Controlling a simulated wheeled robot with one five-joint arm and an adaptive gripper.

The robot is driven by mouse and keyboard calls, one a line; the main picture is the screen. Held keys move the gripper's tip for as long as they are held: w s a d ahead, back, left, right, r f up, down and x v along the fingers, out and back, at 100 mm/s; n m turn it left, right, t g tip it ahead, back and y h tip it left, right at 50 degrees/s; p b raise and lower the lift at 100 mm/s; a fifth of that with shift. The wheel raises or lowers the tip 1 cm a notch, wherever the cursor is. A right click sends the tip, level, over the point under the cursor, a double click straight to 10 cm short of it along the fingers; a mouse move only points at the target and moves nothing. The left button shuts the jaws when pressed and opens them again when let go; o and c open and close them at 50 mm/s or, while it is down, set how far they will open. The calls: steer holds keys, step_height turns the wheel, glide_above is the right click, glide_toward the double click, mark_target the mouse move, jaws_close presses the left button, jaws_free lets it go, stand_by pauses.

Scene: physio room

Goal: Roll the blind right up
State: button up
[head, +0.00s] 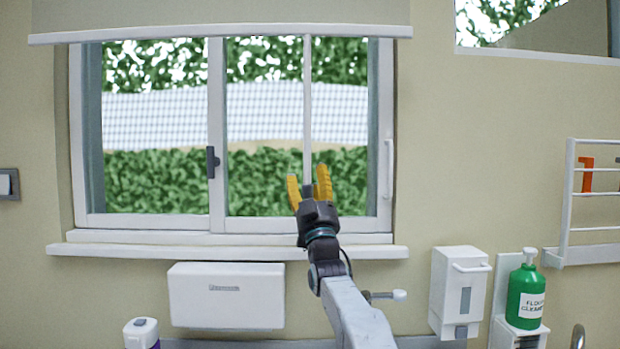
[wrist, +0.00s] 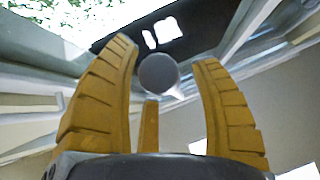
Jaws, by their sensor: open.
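The pale blind (head: 220,12) is at the top of the head view. Its white bottom bar (head: 220,35) hangs level, just over the top of the window, so most of the glass is uncovered. A thin white rod (head: 307,100) runs from the bar straight down to my gripper (head: 308,185). My gripper is open, its yellow fingers pointing up, in front of the lower right pane. In the wrist view, a round grey end (wrist: 158,74) shows between the spread fingers (wrist: 168,85), apparently the rod's lower end. I cannot tell whether the fingers touch it.
The window (head: 215,120) has a dark latch (head: 211,162) and a white sill (head: 230,252) below. A white box (head: 226,296) is under the sill. A dispenser (head: 459,292), a green bottle (head: 527,291) and a wall rack (head: 567,200) are at right.

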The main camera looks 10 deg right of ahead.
steer(key=shift+c, duration=0.2)
jaws_close()
stand_by(0.5)
